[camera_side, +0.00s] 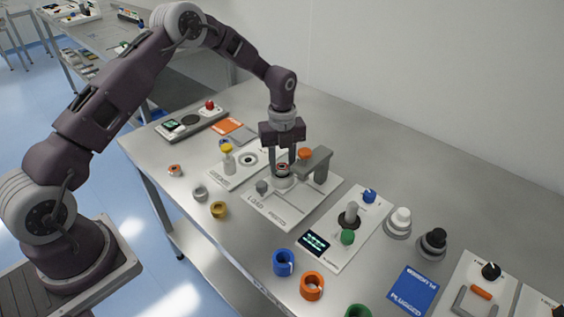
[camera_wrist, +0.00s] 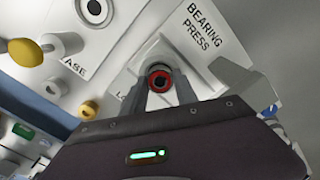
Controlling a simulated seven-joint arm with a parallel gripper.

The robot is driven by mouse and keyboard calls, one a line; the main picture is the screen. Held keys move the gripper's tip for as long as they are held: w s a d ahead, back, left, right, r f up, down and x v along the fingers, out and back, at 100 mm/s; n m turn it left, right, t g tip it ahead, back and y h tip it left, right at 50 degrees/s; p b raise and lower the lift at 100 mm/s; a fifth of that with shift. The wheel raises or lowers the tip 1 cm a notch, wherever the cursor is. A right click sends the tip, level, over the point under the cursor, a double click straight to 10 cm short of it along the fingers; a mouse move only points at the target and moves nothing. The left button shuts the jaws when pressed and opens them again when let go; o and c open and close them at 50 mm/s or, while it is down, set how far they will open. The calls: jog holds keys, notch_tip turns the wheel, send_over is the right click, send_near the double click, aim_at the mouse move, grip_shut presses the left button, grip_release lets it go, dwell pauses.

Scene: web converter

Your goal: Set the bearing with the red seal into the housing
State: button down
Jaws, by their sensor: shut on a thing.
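My gripper (camera_side: 283,164) points down over the press plate (camera_side: 263,208) and is shut on the bearing with the red seal (camera_wrist: 160,81). In the wrist view, the red ring with its dark bore sits between the two fingertips. The bearing (camera_side: 282,167) shows small between the fingers in the side view. The pale grey round housing (camera_side: 282,182) is directly below it, beside the grey press arm. The fingers hide part of the bearing and housing, and I cannot tell whether the bearing is above the housing's mouth or inside it.
The grey press arm (camera_side: 317,160) with an orange knob stands close to the right of my gripper. Loose rings, one with an orange-red centre (camera_side: 174,171), one grey (camera_side: 200,193) and one yellow (camera_side: 219,209), lie at the left. A panel with knobs (camera_side: 330,245) stands in front right.

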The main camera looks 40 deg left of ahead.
jog(key=shift+f, duration=0.2)
dwell(0.3)
jog(key=c, duration=0.9)
grip_release()
jog(key=shift+o, duration=0.3)
jog(key=shift+o, duration=1.4)
jog(key=shift+r, duration=3.05)
